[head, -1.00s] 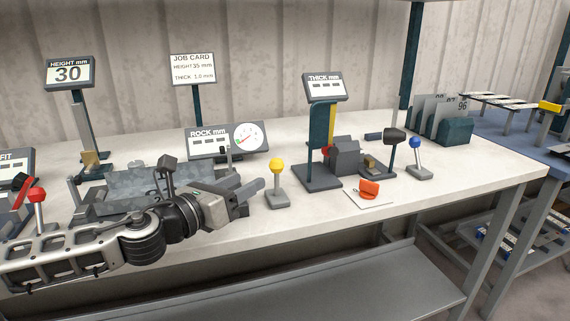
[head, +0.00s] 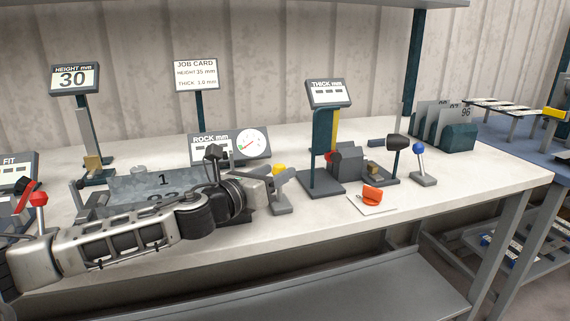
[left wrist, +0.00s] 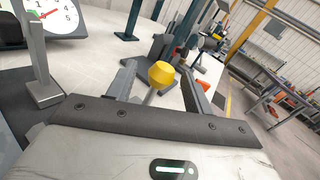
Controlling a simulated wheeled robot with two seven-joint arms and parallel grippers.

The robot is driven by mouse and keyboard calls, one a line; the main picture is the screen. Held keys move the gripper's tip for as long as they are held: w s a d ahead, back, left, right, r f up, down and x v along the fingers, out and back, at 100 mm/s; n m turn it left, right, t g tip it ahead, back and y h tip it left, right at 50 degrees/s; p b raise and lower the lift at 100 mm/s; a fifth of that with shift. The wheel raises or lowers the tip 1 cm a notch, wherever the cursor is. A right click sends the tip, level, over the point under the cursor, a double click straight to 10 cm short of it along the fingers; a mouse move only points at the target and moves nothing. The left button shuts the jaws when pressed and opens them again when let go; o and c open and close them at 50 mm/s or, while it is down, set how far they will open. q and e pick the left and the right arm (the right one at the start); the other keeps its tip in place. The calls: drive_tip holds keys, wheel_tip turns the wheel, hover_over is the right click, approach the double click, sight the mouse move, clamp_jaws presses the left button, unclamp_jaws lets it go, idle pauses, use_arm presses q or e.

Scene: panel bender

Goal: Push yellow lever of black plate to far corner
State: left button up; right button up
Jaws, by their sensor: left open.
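The yellow lever (head: 279,168) is a short stalk with a yellow knob on a small grey base (head: 282,209), near the front middle of the bench. The base looks grey rather than black. My left gripper (head: 283,178) is open at the knob, and its fingers partly cover the lever in the head view. In the left wrist view the yellow knob (left wrist: 162,74) shows between the two spread fingers (left wrist: 158,68). I cannot tell whether a finger touches it. The lever's lower part is mostly hidden there. My right gripper is not in view.
The dark thickness stand (head: 322,150) is close behind and right of the lever. An orange piece (head: 371,195) on a white card and a blue-knobbed lever (head: 420,150) stand farther right. The rocking gauge (head: 250,143) is behind. A numbered plate (head: 150,182) lies left.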

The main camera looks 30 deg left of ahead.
sight(274, 172)
use_arm(q)
drive_tip(key=w, duration=0.3)
drive_tip(key=shift+d+r+p, duration=0.1)
drive_tip(key=shift+d+p, duration=0.15)
drive_tip(key=shift+p, duration=0.1)
drive_tip(key=shift+w+d, duration=0.1)
drive_tip(key=shift+w, duration=0.35)
